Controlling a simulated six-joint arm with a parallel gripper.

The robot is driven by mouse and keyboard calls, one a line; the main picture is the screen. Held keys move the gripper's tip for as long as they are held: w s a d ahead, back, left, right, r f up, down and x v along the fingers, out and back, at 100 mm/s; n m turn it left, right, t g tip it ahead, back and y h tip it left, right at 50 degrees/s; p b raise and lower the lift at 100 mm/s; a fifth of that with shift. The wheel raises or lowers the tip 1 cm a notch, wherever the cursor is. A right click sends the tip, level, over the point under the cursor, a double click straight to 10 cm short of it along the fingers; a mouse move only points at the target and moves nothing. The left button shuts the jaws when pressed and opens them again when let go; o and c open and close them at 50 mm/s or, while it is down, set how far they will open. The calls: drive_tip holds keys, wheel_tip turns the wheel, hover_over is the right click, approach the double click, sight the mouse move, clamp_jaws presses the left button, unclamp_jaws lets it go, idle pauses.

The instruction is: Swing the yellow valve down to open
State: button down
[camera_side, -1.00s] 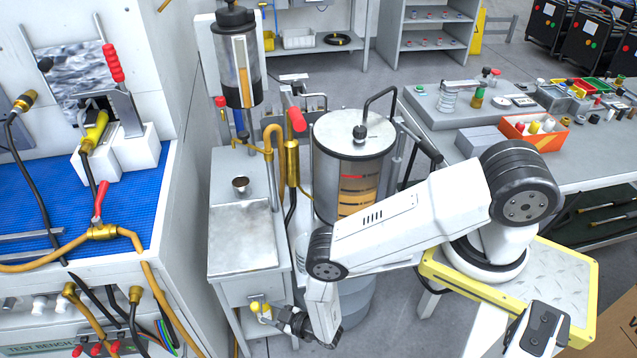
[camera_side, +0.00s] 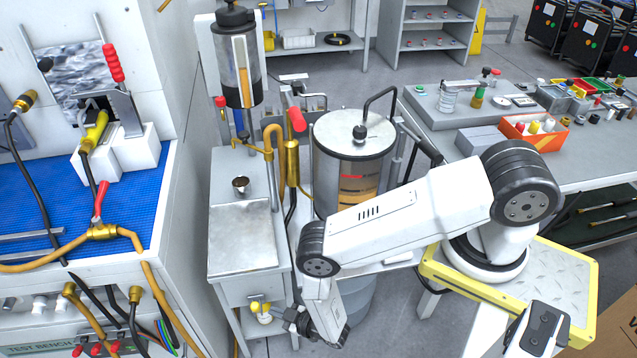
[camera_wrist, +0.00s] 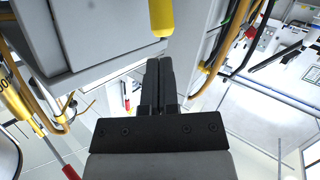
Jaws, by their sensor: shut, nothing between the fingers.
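The yellow valve (camera_side: 259,307) is at the front of the grey sink stand, below its basin, and looks small in the side view. In the wrist view its yellow handle (camera_wrist: 161,18) hangs down from the top edge, with its rounded end just beyond my fingertips. My gripper (camera_wrist: 158,62) is shut and empty, its two dark fingers pressed together. There is a small gap in the picture between the fingertips and the handle's end. In the side view my gripper (camera_side: 283,326) is just right of and below the valve; its fingertips are hard to make out.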

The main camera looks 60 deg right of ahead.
wheel_tip(320, 180, up, 12)
drive_tip(key=w+d+m+g+h, duration=0.2)
drive_tip(key=w+m+g+h, duration=0.25)
drive_tip(key=m+h, duration=0.2)
drive_tip(key=a+m+g, duration=0.4)
drive_tip(key=a+g, duration=0.1)
drive_tip(key=a, duration=0.1)
drive_tip(key=shift+s+d+f, duration=0.1)
drive_tip(key=shift+f, duration=1.15)
drive_tip(key=shift+s+d+f, duration=0.1)
drive_tip(key=shift+f, duration=1.1)
